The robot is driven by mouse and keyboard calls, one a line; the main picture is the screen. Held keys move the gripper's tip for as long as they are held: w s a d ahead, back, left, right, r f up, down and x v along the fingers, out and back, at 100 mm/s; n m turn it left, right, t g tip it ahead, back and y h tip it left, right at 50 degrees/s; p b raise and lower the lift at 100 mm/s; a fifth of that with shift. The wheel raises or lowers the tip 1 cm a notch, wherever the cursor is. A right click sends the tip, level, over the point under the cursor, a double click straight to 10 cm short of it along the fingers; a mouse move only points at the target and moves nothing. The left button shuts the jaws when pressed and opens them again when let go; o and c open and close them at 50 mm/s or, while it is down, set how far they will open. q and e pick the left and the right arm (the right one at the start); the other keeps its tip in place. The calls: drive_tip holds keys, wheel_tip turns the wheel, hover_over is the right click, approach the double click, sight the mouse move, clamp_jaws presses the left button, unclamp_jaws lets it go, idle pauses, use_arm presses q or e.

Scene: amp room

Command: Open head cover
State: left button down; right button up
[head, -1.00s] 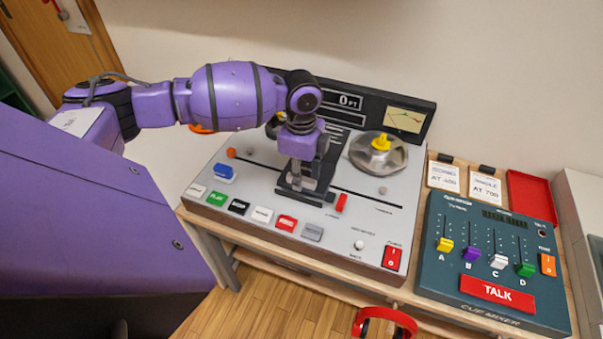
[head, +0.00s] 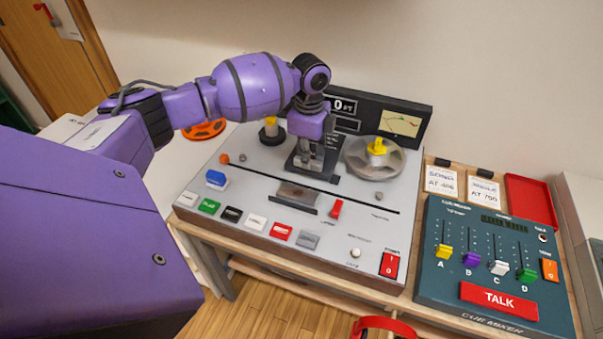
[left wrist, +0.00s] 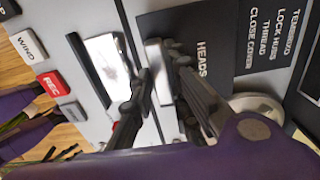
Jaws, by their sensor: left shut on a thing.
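The head cover is a dark flat plate (head: 328,177) on the tape machine's top, marked HEADS in the left wrist view (left wrist: 185,20). My left gripper (head: 308,165) points down over it and is shut on a part of the cover. The exact contact is partly hidden by the fingers. A pale metal piece (left wrist: 158,75) shows at the cover's front edge, beside the fingers. In front of the cover, a shiny metal patch (head: 297,190) with a black ledge lies exposed; it also shows in the left wrist view (left wrist: 108,62). My right gripper is out of view.
A metal reel with a yellow hub (head: 377,150) sits right of the cover. A yellow-topped spindle (head: 271,130) stands to the left. Coloured buttons (head: 255,221) and a red lever (head: 336,209) are in front. A cue mixer (head: 490,260) stands at right.

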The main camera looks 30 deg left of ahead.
use_arm(q)
drive_tip(key=shift+w+a, duration=0.15)
drive_tip(key=shift+w, duration=0.5)
drive_tip(key=shift+w+a, duration=0.15)
drive_tip(key=shift+w, duration=0.45)
drive_tip(key=c, duration=1.7)
unclamp_jaws()
wheel_tip(320, 180, up, 12)
drive_tip(key=shift+r, duration=0.1)
drive_tip(key=shift+s, duration=0.1)
